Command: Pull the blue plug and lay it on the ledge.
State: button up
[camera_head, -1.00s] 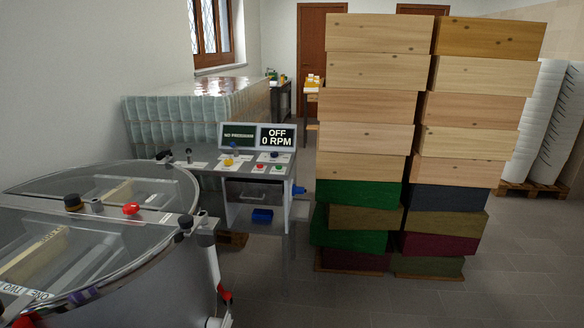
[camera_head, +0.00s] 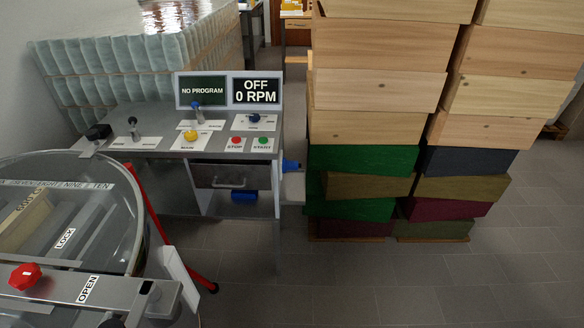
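A blue plug (camera_head: 290,165) sticks out from the right side of the grey control desk (camera_head: 150,116), beside the stacked wooden boxes. A pale box-like part (camera_head: 293,187) shows just below the plug; I cannot tell if it is the ledge. A second blue object (camera_head: 244,196) lies low inside the desk's open lower part. My gripper is not in view.
A round drum with a clear lid and red knob (camera_head: 25,275) fills the lower left. A red leg (camera_head: 172,240) stands out beside it. Tall stacked boxes (camera_head: 375,90) rise right of the desk. Tiled floor (camera_head: 330,280) is clear in front.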

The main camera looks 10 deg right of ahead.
aim_at(290, 165)
jog(key=i+l+u, duration=0.15)
jog(key=i+l, duration=0.2)
jog(key=i+l+u, duration=0.15)
jog(key=i+l, duration=0.2)
jog(key=i+l+u, duration=0.15)
jog(key=i+l, duration=0.3)
jog(key=i+l+u, duration=0.1)
jog(key=i+l, duration=0.2)
jog(key=l, duration=0.15)
jog(key=i+l+u, duration=0.15)
jog(key=i+l, duration=0.15)
jog(key=l, duration=0.2)
